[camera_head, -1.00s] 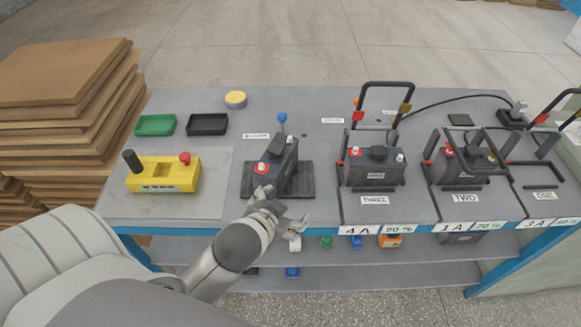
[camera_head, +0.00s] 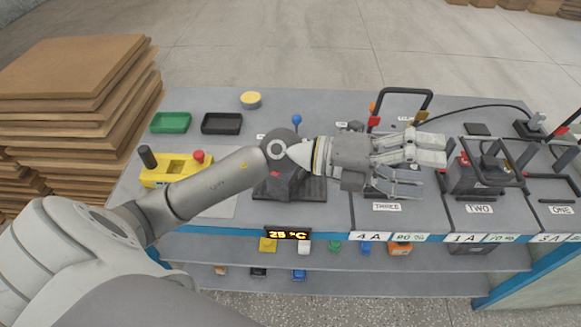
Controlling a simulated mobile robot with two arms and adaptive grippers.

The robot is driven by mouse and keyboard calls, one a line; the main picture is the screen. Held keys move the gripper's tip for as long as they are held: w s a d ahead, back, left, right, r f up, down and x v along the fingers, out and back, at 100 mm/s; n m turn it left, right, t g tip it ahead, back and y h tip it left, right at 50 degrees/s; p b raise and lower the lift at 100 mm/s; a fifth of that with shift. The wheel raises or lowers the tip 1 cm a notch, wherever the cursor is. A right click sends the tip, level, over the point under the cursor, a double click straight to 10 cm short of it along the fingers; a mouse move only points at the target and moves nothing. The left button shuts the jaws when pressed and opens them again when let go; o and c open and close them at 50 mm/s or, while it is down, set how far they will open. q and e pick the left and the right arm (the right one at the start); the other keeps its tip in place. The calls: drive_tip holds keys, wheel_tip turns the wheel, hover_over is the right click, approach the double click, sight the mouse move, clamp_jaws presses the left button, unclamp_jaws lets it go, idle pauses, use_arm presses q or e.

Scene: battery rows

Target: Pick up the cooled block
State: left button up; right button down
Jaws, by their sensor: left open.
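A dark block (camera_head: 290,184) sits on a black pad (camera_head: 317,190) at the middle of the bench; my left forearm hides most of it. A display (camera_head: 288,234) on the bench edge in front of the pad reads 25 °C. My left gripper (camera_head: 431,170) is open, pointing right over the THREE bay, to the right of the dark block and apart from it. It hides most of whatever stands in that bay. I see nothing between its fingers. My right gripper is not in view.
A yellow box (camera_head: 158,179), a green tray (camera_head: 171,122), a black tray (camera_head: 221,123) and a yellow disc (camera_head: 251,100) are at left. A black handle frame (camera_head: 431,103) rises behind my gripper. A dark battery (camera_head: 466,178) stands in bay TWO. Brown boards (camera_head: 75,70) are stacked at left.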

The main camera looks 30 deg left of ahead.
use_arm(q)
drive_tip(key=w+a+f+m+g+y, duration=0.3)
drive_tip(key=a+f+y, duration=0.6)
drive_tip(key=a+f, duration=0.25)
drive_tip(key=a+n+y, duration=0.1)
drive_tip(key=a+y, duration=0.2)
drive_tip(key=a, duration=0.2)
drive_tip(key=w+a+n+y, duration=0.1)
drive_tip(key=a+y, duration=0.2)
drive_tip(key=a, duration=0.3)
drive_tip(key=a+n+y, duration=0.1)
drive_tip(key=a+y, duration=0.1)
drive_tip(key=a, duration=0.3)
drive_tip(key=shift+w+a+f+y, duration=0.3)
drive_tip(key=shift+w+a+y, duration=0.05)
drive_tip(key=shift+a+y, duration=0.05)
drive_tip(key=shift+a+f, duration=0.25)
drive_tip(key=shift+a, duration=0.05)
drive_tip(key=x, duration=0.4)
drive_tip(key=shift+w+f+p, duration=0.15)
drive_tip(key=shift+f+p, duration=0.15)
drive_tip(key=shift+p, duration=0.1)
drive_tip(key=shift+w+f+p, duration=0.1)
drive_tip(key=shift+f+p, duration=0.2)
drive_tip(key=shift+f, duration=0.25)
drive_tip(key=p+x, duration=0.1)
drive_tip(key=x, duration=0.2)
drive_tip(key=shift+f, duration=0.3)
drive_tip(key=shift+w+f, duration=0.15)
drive_tip(key=shift+f, duration=0.25)
